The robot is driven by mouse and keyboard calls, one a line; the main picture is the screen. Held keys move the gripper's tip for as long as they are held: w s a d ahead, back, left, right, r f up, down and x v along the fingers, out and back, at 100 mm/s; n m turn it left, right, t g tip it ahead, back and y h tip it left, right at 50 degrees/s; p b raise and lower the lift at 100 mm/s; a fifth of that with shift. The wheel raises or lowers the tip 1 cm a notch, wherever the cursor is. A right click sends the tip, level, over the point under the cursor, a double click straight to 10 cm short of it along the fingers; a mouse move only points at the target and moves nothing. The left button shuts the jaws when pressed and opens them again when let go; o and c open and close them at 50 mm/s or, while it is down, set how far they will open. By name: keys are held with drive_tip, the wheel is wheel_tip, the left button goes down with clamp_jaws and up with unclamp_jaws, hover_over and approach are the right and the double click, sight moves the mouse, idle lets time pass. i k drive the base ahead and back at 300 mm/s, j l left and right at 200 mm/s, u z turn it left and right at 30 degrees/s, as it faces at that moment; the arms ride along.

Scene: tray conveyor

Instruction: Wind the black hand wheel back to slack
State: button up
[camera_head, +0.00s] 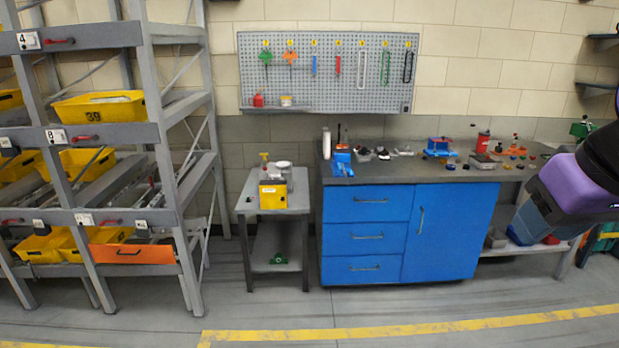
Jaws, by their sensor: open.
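I cannot make out the black hand wheel in the head view. Small dark items lie on the grey side table (300,205) and the workbench (400,178), too small to tell apart. Part of my arm, dark with a purple cover, shows at the right edge in front of the bench's right end. My gripper's fingertips are not visible. Nothing is seen touching my arm.
A grey rack (160,120) with yellow bins (100,108) stands left. A yellow box (273,197) is on the side table. A blue cabinet (450,235) is under the bench; a pegboard (330,95) hangs above. The front floor (270,312) is clear.

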sight(364, 151)
drive_tip(key=i+z, duration=0.1)
drive_tip(key=i, duration=0.8)
drive_tip(key=i+j+z, duration=0.1)
drive_tip(key=i, duration=0.8)
drive_tip(key=i+j+z, duration=0.2)
drive_tip(key=i, duration=0.2)
drive_tip(key=i+j+z, duration=0.2)
drive_tip(key=i, duration=0.2)
